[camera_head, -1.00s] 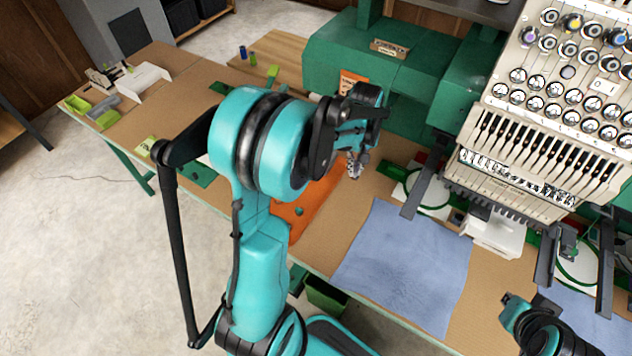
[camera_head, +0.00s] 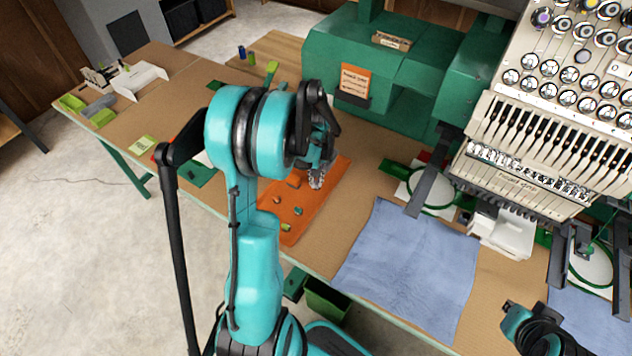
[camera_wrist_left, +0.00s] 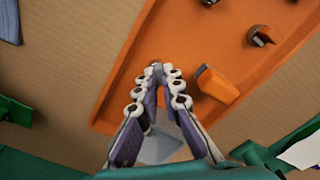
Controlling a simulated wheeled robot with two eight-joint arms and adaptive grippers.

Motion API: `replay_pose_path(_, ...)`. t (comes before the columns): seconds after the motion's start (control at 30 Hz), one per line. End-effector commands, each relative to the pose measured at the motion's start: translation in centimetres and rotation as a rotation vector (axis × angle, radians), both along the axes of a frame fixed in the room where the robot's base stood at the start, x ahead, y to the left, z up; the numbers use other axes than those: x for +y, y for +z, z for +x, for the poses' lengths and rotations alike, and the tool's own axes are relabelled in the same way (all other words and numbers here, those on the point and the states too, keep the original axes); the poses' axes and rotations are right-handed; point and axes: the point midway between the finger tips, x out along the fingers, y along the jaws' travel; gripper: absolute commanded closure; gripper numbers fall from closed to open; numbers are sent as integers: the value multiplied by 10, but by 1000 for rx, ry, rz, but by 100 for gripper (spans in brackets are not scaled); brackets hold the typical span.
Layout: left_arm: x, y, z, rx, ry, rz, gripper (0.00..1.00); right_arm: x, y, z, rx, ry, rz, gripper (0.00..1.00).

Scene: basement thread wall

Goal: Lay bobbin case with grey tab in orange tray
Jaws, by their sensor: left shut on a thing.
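The orange tray (camera_head: 325,205) lies on the bench under my left gripper (camera_head: 317,182). It also fills much of the left wrist view (camera_wrist_left: 130,100). My left gripper is over the tray, its fingers drawn together at the tips in the wrist view (camera_wrist_left: 157,75). A piece with an orange tab (camera_wrist_left: 215,84) lies in the tray beside the fingertips, and a dark metal piece (camera_wrist_left: 261,36) lies farther off. My right gripper (camera_head: 512,312) is low at the right; its finger opening is unclear.
Other small pieces lie in the tray, one yellow-green (camera_head: 286,227). A blue cloth (camera_head: 410,265) lies to the tray's right. The green machine (camera_head: 400,70) stands behind, with the cream needle head (camera_head: 540,140) at the right. A green bin (camera_head: 327,300) is below the bench edge.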

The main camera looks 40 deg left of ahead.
Motion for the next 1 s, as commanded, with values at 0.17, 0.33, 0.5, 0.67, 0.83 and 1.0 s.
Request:
replay_pose_path(0.17, 0, -2, 0, 0, 0, 0, 100, 0, 0, 0, 0, 0, 0, 100)
replay_pose_path(0.33, 0, -5, 0, 0, 0, 0, 100, 0, -3, 0, 0, 0, 0, 100)
replay_pose_path(0.5, 0, -3, 0, 0, 0, 0, 73, 0, -2, 0, 0, 0, 0, 100)
replay_pose_path(0.67, 0, -3, 0, 0, 0, 0, 73, 0, -2, 0, 0, 0, 0, 100)
replay_pose_path(0.83, 0, 6, 0, 0, 0, 0, 73, 0, 3, 0, 0, 0, 0, 100)
replay_pose_path(1.0, 0, 39, 0, 0, 0, 0, 73, 0, 15, 0, 0, 0, 0, 100)
